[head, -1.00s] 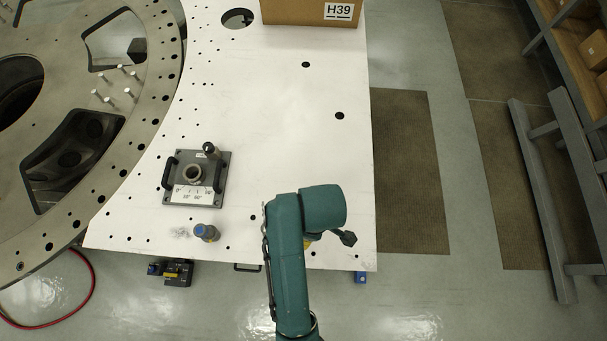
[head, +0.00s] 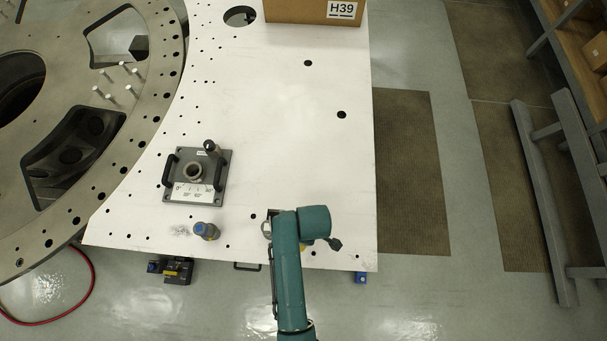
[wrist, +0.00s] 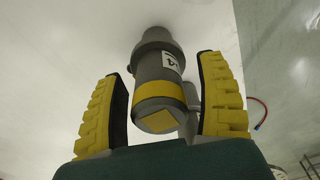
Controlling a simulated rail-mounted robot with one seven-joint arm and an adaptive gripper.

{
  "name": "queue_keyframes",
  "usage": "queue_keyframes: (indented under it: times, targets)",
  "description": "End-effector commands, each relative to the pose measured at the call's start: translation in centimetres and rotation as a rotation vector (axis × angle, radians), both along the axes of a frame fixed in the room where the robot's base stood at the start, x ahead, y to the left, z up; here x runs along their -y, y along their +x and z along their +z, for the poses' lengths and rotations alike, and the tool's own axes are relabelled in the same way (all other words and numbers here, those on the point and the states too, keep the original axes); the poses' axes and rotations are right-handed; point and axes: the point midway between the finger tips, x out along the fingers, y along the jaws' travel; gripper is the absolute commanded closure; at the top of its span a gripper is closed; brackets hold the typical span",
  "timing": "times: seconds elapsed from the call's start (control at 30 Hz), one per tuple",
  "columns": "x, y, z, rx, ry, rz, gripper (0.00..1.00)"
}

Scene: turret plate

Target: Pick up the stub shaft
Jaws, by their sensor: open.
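A grey stepped cylinder, which I take for the stub shaft (wrist: 158,68), shows in the wrist view. It has a yellow band, a white label and a yellow square mark on its near end. Its far end meets the white surface. My gripper (wrist: 164,72) is open, with one yellow ribbed finger on each side of the cylinder. A gap shows on the left; contact on the right cannot be told.
The white plate (head: 280,120) carries a dark fixture with handles (head: 193,185) and a blue-topped grey part (head: 206,231), both left of my arm. A cardboard box (head: 300,10) stands at the back. The plate's middle is clear.

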Motion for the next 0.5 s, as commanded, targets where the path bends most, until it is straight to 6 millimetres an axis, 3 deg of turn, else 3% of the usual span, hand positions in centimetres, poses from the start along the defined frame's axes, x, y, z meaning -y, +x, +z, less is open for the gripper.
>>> queue_keyframes:
  times: [0.07,0.4,0.5]
  targets:
    - [0.0,0.0,0.01,0.0,0.0,0.0,0.31]
    - [0.01,-0.01,0.03,-0.001,0.0,0.0,0.96]
    - [0.0,-0.03,0.01,-0.001,0.0,0.0,1.0]
